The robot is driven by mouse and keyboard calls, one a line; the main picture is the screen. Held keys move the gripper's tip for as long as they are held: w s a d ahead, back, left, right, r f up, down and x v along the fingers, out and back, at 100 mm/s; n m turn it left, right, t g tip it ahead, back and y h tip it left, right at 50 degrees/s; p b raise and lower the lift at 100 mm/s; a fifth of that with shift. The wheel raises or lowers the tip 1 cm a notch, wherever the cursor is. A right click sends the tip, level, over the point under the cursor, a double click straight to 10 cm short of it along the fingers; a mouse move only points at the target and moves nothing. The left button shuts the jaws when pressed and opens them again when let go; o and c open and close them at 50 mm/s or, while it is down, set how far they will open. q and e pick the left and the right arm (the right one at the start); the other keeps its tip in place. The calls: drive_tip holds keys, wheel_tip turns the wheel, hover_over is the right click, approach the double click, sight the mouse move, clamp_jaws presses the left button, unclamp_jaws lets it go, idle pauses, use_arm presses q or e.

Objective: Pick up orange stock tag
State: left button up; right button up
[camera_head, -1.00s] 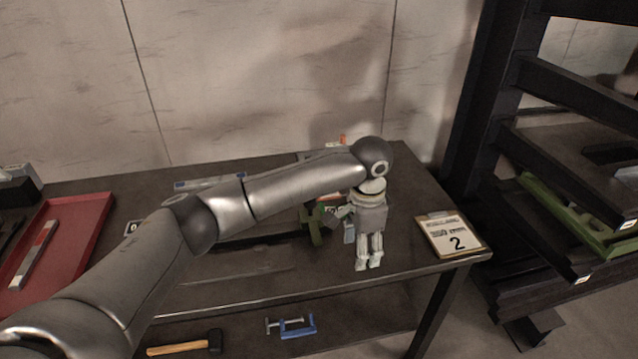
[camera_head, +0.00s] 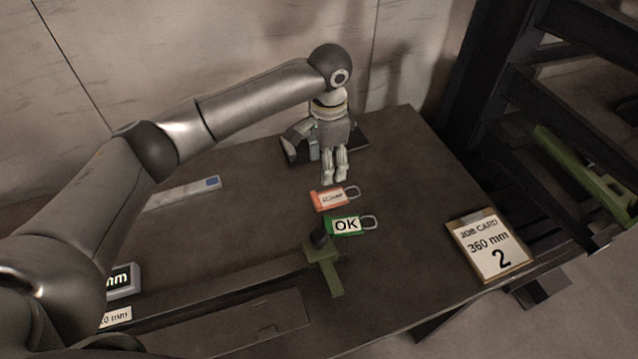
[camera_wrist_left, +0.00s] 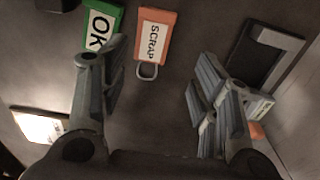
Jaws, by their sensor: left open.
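The orange stock tag (camera_head: 331,199), with a white label and a grey loop, lies flat on the dark table in the head view. In the left wrist view the orange tag (camera_wrist_left: 154,38) reads SCRAP, its loop pointing toward the gripper. My left gripper (camera_head: 335,179) is above the table just behind the tag, pointing down. In the left wrist view my left gripper (camera_wrist_left: 160,95) is open, with nothing held between its fingers. The tag shows beyond the gap between the fingers. My right gripper is not seen.
A green OK tag (camera_head: 344,225) lies just in front of the orange one, near a green stop block (camera_head: 324,262). A job card (camera_head: 490,247) lies at the right table edge. A dark rack (camera_head: 560,130) stands at the right. The table between tags and card is clear.

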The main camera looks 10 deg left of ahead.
sight(327, 199)
use_arm(q)
drive_tip(key=f, duration=0.3)
drive_tip(key=shift+s+d+f, duration=0.3)
drive_tip(key=shift+s, duration=0.1)
drive_tip(key=shift+w+a+f+p, duration=0.1)
drive_tip(key=shift+f+p, duration=0.2)
drive_tip(key=shift+f, duration=0.4)
drive_tip(key=f+p, duration=0.1)
drive_tip(key=f, duration=0.3)
drive_tip(key=shift+s+f, duration=0.15)
drive_tip(key=shift+s, duration=0.05)
drive_tip(key=shift+f, duration=0.35)
drive_tip(key=shift+c, duration=0.5)
drive_tip(key=c, duration=0.5)
drive_tip(key=shift+c, duration=0.2)
